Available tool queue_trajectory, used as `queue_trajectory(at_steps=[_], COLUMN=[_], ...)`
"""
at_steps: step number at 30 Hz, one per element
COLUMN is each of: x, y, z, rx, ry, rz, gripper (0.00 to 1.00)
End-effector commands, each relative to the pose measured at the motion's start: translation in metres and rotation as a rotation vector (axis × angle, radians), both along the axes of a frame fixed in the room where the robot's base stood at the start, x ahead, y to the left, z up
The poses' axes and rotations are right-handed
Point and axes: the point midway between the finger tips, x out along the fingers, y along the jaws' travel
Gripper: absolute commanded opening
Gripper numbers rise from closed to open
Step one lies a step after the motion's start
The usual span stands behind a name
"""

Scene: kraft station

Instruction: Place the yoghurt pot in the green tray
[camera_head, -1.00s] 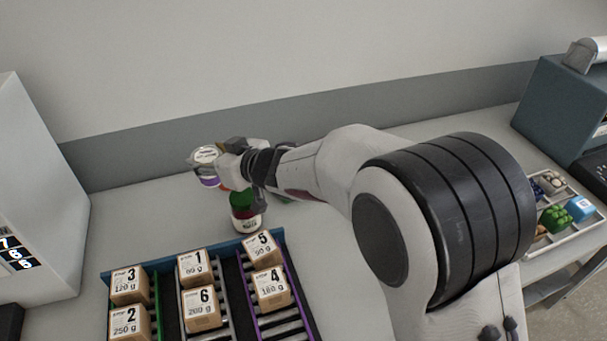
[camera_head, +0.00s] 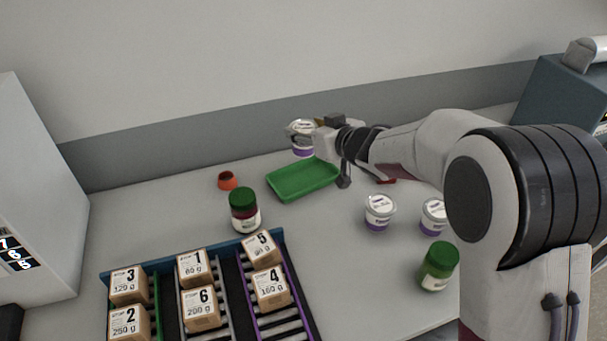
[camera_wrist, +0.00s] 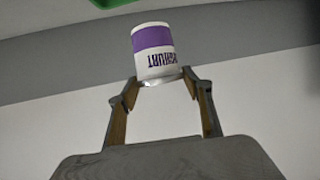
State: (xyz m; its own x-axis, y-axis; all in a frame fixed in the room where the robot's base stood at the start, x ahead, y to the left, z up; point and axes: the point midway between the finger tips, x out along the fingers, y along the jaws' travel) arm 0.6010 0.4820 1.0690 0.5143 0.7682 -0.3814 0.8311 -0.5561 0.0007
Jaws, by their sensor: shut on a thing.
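A white yoghurt pot with a purple band (camera_head: 302,148) is held in my gripper (camera_head: 312,131) in the head view. The pot is upright, above the far edge of the green tray (camera_head: 290,190). In the wrist view the same pot (camera_wrist: 153,50) sits between the fingertips of my gripper (camera_wrist: 160,82), gripped near its lid end. The tray's inside looks empty. A green strip (camera_wrist: 112,2) shows at the top edge of the wrist view. Two more yoghurt pots (camera_head: 380,212) and (camera_head: 433,215) stand on the table to the right of the tray.
A green-lidded jar (camera_head: 244,210) stands left of the tray, and another (camera_head: 438,266) stands at the front right. A small orange ring-like object (camera_head: 228,180) lies behind the left jar. Numbered boxes (camera_head: 200,308) sit in a roller rack at the front left.

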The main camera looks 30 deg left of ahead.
Motion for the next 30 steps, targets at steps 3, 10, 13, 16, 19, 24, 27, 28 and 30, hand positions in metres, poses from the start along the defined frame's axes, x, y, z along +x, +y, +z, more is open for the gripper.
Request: queue_trajectory(at_steps=[3, 10, 13, 16, 19, 24, 27, 28, 30], x=[0.0, 0.0, -0.001, -0.001, -0.001, -0.001, 0.0, 0.0, 0.0], y=[0.001, 0.001, 0.001, 0.001, 0.001, 0.001, 0.001, 0.001, 0.001], z=[0.001, -0.003, -0.012, -0.024, -0.039, -0.057, -0.061, -0.062, -0.062], rx=[0.001, 0.001, 0.0, 0.0, 0.001, 0.0, 0.002, 0.003, 0.002], ry=[0.0, 0.001, 0.002, 0.003, 0.004, 0.002, 0.001, 0.0, 0.0], rz=[0.001, 0.001, 0.002, 0.001, 0.002, 0.001, 0.001, 0.001, 0.002], gripper=[0.25, 0.25, 0.25, 0.25, 0.25, 0.25, 0.25, 0.25, 0.25])
